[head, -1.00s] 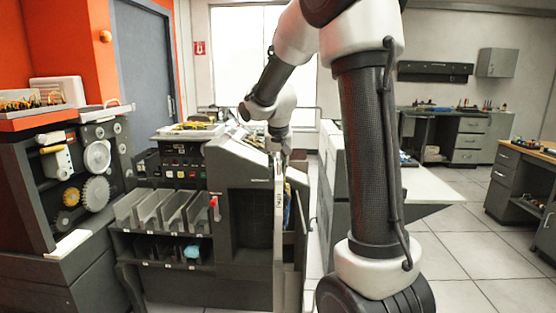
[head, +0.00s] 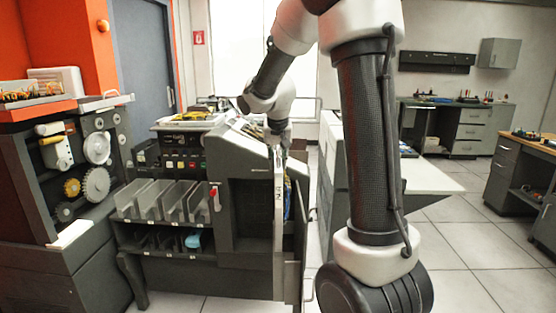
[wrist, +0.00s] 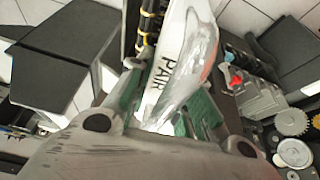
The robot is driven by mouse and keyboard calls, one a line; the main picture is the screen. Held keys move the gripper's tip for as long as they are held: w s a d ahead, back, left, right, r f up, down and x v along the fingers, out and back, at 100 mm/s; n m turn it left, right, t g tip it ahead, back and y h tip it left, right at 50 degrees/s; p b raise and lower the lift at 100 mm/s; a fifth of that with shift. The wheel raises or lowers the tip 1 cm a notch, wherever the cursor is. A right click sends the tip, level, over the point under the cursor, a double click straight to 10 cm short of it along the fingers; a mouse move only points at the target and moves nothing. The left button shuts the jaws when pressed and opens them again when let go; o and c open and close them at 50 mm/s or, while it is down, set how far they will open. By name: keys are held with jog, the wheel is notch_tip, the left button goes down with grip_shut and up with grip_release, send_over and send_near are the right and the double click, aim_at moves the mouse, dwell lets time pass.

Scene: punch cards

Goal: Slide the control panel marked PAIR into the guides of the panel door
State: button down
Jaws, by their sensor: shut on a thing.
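The control panel marked PAIR (wrist: 165,75) is a white panel between my gripper's fingers in the wrist view, with its lettering readable. In the head view the panel (head: 279,215) stands upright and nearly edge-on at the right front of the grey machine. My gripper (wrist: 170,108) is shut on the panel; its fingers lie on either side of it. In the head view my gripper (head: 278,143) is at the panel's top. The panel door (head: 300,225) seems to be the dark upright leaf just right of the panel. The guides and the panel's seating cannot be made out.
The grey machine (head: 244,165) stands just left of the panel, with card pockets (head: 165,203) and a red lever (head: 214,196) at its front. A geared machine (head: 90,160) is at far left. White cabinets stand close right of the door; open floor lies farther right.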

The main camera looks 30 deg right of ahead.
dwell(0.3)
jog(key=shift+f, duration=2.15)
notch_tip(320, 180, down, 7)
dwell(0.4)
jog(key=shift+f, duration=0.1)
